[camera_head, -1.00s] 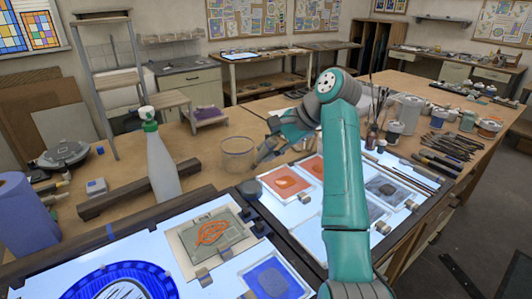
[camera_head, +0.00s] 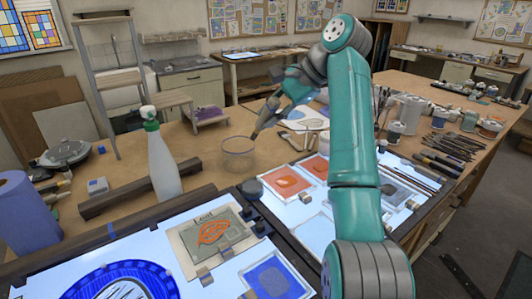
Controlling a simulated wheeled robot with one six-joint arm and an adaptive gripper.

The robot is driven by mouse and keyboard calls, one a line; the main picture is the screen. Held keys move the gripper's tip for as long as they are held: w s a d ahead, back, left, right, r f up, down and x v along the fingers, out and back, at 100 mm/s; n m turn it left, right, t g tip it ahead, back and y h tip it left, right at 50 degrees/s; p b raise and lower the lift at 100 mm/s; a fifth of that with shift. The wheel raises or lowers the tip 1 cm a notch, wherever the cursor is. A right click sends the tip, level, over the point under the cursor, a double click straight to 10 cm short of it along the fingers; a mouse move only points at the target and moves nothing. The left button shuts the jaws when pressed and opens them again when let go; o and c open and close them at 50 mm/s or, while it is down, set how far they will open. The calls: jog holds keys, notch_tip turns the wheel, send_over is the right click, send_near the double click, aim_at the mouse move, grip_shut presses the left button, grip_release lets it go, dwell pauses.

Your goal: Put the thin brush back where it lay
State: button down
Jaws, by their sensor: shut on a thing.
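My gripper (camera_head: 265,121) hangs in the air above and to the right of a clear glass jar (camera_head: 238,155), pointing down and left. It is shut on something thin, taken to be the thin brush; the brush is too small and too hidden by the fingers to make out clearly. The jar stands on the wooden table, apart from the gripper. Thin brushes or sticks (camera_head: 414,174) lie along the right edge of the light table. I cannot tell which spot there the held brush came from.
A white spray bottle (camera_head: 163,165) with a green top stands left of the jar. The lit panels (camera_head: 310,232) hold orange, grey and blue glass samples. Pots, a white pitcher (camera_head: 408,113) and many dark tools (camera_head: 450,143) crowd the right. Bare wood lies around the jar.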

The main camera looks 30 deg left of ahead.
jog(key=shift+r, duration=0.1)
jog(key=n+t, duration=0.2)
jog(key=n, duration=0.2)
jog(key=shift+t, duration=0.4)
jog(key=n+t+y, duration=0.1)
jog(key=n+t, duration=0.1)
jog(key=n, duration=0.2)
jog(key=n+t+y, duration=0.1)
jog(key=n, duration=0.2)
jog(key=shift+n+t, duration=0.3)
jog(key=shift+n, duration=0.1)
jog(key=n+t+y, duration=0.1)
jog(key=n+y, duration=0.1)
jog(key=n, duration=0.2)
jog(key=shift+n+y, duration=0.3)
